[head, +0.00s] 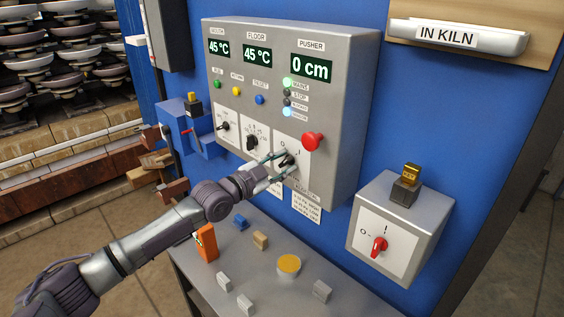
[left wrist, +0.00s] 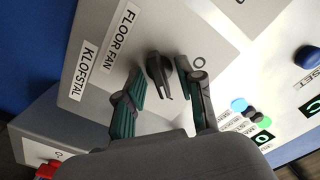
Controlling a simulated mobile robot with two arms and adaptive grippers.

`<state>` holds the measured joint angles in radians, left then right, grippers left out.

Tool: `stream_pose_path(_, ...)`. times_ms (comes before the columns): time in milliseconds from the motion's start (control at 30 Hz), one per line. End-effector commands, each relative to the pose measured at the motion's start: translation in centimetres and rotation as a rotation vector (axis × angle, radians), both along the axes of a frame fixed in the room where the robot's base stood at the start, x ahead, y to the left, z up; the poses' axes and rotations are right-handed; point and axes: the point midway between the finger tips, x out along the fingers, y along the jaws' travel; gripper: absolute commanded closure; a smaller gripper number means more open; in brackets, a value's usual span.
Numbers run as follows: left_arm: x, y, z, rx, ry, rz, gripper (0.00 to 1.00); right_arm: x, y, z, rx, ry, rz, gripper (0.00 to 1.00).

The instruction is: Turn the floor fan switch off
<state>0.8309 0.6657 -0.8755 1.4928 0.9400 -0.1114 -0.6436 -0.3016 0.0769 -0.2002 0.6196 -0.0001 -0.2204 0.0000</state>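The floor fan switch is a black rotary knob (left wrist: 158,74) on a light plate, beside a "FLOOR FAN" label (left wrist: 121,38) in the left wrist view. An "O" mark shows to its right there. In the head view the knob (head: 289,159) is at the lower right of the grey control panel (head: 345,110), partly hidden by my gripper. My left gripper (head: 279,164) is at the panel face. In the wrist view its two fingers (left wrist: 159,66) are apart, one on each side of the knob, with visible gaps. My right gripper is in neither view.
A red mushroom button (head: 313,141) sticks out just above right of the switch. Two more dials (head: 252,142) are to the left. A grey box with a red switch (head: 379,246) is at right. Small blocks and an orange piece (head: 206,243) lie on the grey shelf (head: 345,300) below.

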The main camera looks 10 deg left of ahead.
Motion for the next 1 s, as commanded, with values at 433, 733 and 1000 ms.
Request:
stream_pose_path(433, -0.01, 0.00, -0.02, 0.000, 0.000, 0.000, 1.00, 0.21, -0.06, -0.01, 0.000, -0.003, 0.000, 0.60)
stream_pose_path(733, 0.00, -0.01, 0.07, -0.005, 0.000, -0.001, 1.00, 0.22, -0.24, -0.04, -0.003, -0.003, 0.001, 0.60)
stream_pose_path(1000, 0.01, -0.03, 0.02, -0.067, 0.040, 0.000, 1.00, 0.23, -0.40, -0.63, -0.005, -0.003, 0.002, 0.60)
